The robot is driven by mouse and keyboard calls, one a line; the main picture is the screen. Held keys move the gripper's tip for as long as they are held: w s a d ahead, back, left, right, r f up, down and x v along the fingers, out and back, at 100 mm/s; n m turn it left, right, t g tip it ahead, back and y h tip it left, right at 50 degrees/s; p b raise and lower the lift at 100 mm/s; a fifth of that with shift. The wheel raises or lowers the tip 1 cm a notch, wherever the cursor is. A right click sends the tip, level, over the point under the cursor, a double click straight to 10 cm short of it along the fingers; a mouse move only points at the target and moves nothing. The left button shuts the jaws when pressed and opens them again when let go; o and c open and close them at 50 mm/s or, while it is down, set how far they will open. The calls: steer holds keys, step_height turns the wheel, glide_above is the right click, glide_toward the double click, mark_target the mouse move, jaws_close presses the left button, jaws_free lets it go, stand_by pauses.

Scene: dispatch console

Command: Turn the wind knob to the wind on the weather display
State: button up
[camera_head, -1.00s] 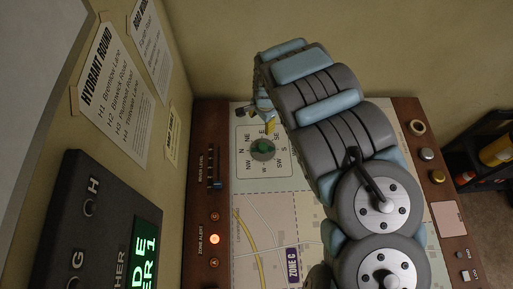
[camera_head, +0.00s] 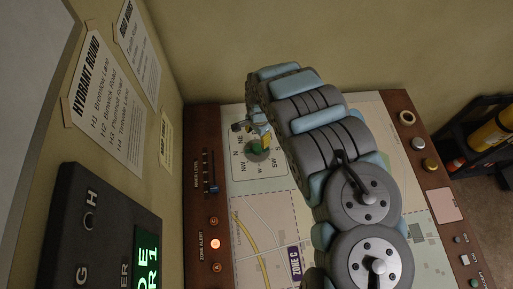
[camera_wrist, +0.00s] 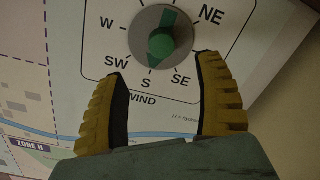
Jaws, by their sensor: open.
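The wind knob is a grey disc with a green grip bar (camera_wrist: 160,42), set in a white compass dial (camera_head: 240,172). The bar lies roughly along the line through S in the wrist view; which end is the pointer I cannot tell. My gripper (camera_wrist: 161,68) is open, its yellow fingers on either side of the knob's lower edge, apart from the green bar. In the head view the knob (camera_head: 257,150) shows beside my gripper, partly covered by it. A dark panel with a green-lit screen (camera_head: 147,262) is cut off at lower left; no wind reading is legible.
The dial sits on a map board (camera_head: 262,215) framed in brown wood. A slider (camera_head: 209,172) and a lit zone alert button (camera_head: 215,244) are on the left. Round buttons (camera_head: 417,144) line the right. Paper notices (camera_head: 108,95) hang on the wall.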

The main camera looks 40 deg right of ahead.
mark_target(257, 147)
steer(key=shift+w+f, duration=0.2)
steer(key=shift+f, duration=1.55)
steer(key=shift+s+f, duration=0.1)
steer(key=shift+f, duration=2.65)
steer(key=shift+w+f, duration=0.3)
steer(key=shift+f, duration=0.05)
steer(key=shift+s+f, duration=0.1)
steer(key=shift+f, duration=0.35)
steer(key=c, duration=1.2)
